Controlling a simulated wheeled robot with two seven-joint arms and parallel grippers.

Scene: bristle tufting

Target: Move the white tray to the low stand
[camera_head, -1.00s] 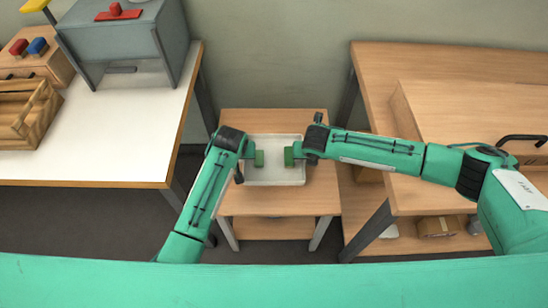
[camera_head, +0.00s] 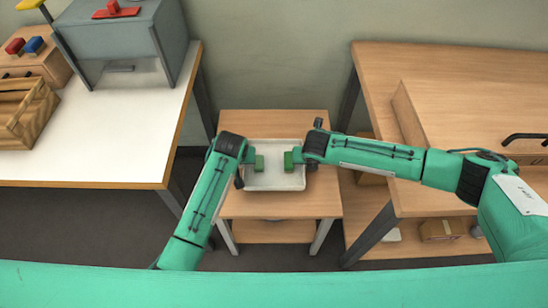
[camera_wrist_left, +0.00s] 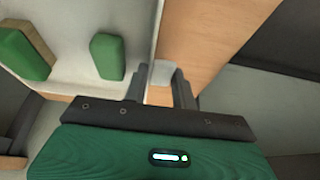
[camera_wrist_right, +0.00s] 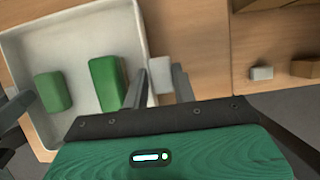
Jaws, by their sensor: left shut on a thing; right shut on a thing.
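The white tray (camera_head: 275,182) is over the top of the low wooden stand (camera_head: 280,207), and it looks level. Whether it touches the stand top cannot be told. Two green blocks are in it, one at the left (camera_head: 259,163) and one at the right (camera_head: 289,160). My left gripper (camera_wrist_left: 160,86) is shut on a small white grip at the tray's left side. My right gripper (camera_wrist_right: 161,86) is shut on the matching grip at the right side.
A white-topped table (camera_head: 110,135) with a grey machine (camera_head: 120,45) and a wooden crate (camera_head: 25,115) stands at the left. A wooden workbench (camera_head: 440,70) with a lower shelf stands at the right. Floor shows between the stand and both tables.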

